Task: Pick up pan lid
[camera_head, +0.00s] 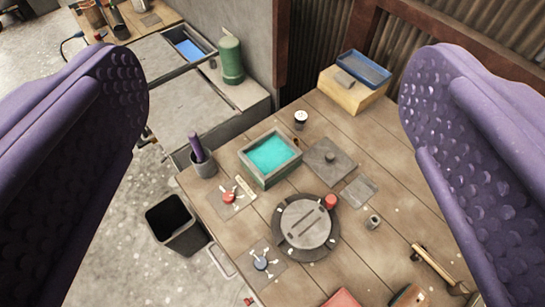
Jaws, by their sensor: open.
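My gripper (274,100) is open and empty, with its two purple dimpled fingers wide apart at the left and right of the view. Between and beyond them is a wooden workbench (390,175). A flat grey square plate with a small round knob (327,172) lies on it; it looks like the pan lid. My gripper is above the bench and apart from this plate. Nothing covers the plate in this view.
A tray of turquoise liquid (270,155) stands left of the plate; a round grey disc on a dark base (305,222) lies nearer. A dark cup (203,165), a small jar (301,119) and a yellow block with a blue tray (350,94) stand around. A black bin (176,226) is on the floor.

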